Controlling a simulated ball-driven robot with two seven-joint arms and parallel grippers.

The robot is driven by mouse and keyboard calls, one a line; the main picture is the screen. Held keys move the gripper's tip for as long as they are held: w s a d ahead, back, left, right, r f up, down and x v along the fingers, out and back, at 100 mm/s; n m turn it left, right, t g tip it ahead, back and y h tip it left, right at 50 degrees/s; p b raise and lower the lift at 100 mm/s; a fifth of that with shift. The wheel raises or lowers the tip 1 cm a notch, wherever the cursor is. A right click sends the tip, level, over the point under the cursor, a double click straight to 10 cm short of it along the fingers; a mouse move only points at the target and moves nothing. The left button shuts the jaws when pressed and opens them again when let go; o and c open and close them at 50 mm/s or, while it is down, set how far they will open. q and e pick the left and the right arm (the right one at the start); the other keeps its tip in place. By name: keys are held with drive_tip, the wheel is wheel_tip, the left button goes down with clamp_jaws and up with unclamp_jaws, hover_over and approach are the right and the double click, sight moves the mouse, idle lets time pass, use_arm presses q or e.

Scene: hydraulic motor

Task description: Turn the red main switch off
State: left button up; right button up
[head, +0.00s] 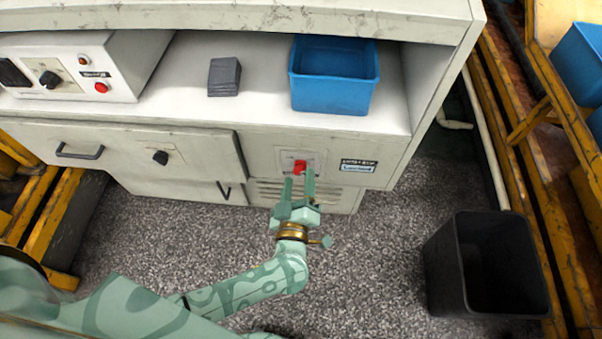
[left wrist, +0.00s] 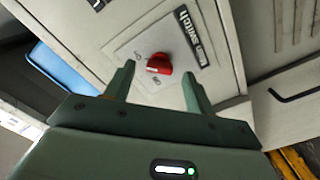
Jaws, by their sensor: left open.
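The red main switch (head: 300,166) is a rotary knob on a light plate on the front of the grey cabinet (head: 260,150). In the left wrist view the red knob (left wrist: 159,61) sits on its square plate, with a dark label (left wrist: 188,36) reading "main switch" beside it. My left gripper (head: 299,182) is open in front of the switch. Its two fingers (left wrist: 157,82) stand on either side of the knob's near edge, with gaps visible on both sides. Whether the fingertips reach past the knob's face is hard to tell. My right gripper is not in view.
A blue bin (head: 333,98) and a stack of dark grey pads (head: 224,76) are on the cabinet shelf. A control box (head: 75,92) with its own red button is at left. A black bin (head: 458,265) stands on the floor at right. Yellow frames flank the cabinet.

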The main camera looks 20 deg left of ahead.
sight(300, 168)
use_arm(q)
drive_tip(key=shift+x, duration=1.2)
drive_tip(key=c, duration=1)
